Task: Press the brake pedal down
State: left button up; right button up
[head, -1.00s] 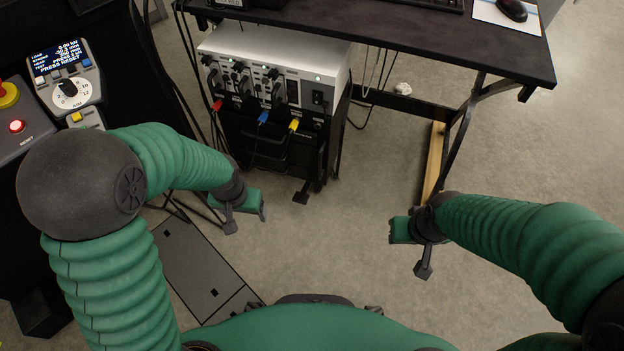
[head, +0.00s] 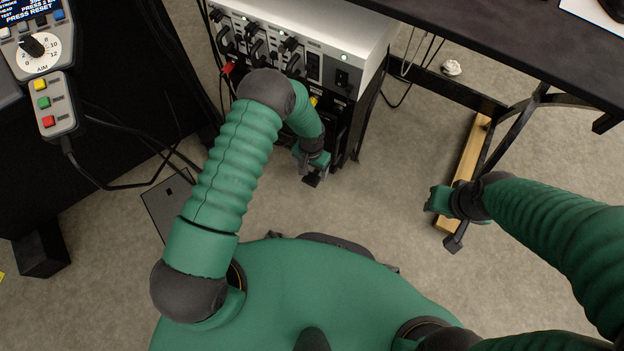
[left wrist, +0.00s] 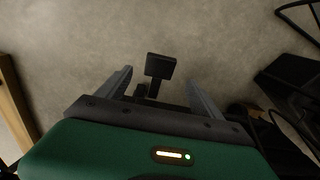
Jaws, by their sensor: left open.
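The brake pedal (left wrist: 160,66) is a small dark rectangular pad on a short stem in the left wrist view. It shows just past and between the two grey fingers of my left gripper (left wrist: 161,90), which is open with nothing held. In the head view my left gripper (head: 312,164) hangs at the front foot of the equipment cabinet, and covers part of the pedal. Whether a finger touches the pedal I cannot tell.
The cabinet (head: 375,48) with cables on its front stands just behind my left gripper. A dark desk (head: 520,45) with a leg frame and a wooden bar (head: 463,168) is at the right. A button box (head: 45,103) is at the left. The floor between my grippers is clear.

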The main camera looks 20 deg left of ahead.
pick_arm(q)
notch_tip(320, 180, down, 7)
jog(key=b, duration=0.3)
jog(key=shift+f, duration=0.15)
pick_arm(e)
jog(key=x, duration=0.2)
jog(key=s+x, duration=0.1)
jog(key=x, duration=0.1)
jog(key=shift+f, duration=0.15)
pick_arm(q)
jog(key=shift+c, duration=0.2)
grip_shut()
